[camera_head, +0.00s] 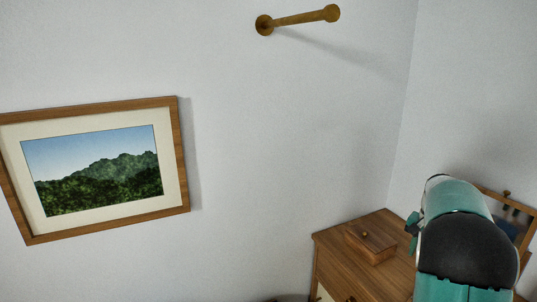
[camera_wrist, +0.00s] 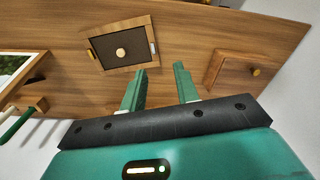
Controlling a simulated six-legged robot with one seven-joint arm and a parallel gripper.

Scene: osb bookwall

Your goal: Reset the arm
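My gripper (camera_wrist: 160,70) shows in the wrist view as two green fingers standing apart, with nothing between them. It is open and empty, facing the wooden dresser top (camera_wrist: 195,40). In the head view my teal and black arm is at the lower right, in front of the dresser (camera_head: 338,245), and hides most of the gripper.
A small wooden box (camera_head: 371,241) with a knob sits on the dresser; it also shows in the wrist view (camera_wrist: 232,73). A landscape picture (camera_head: 100,172) and a wooden peg (camera_head: 298,18) are on the wall.

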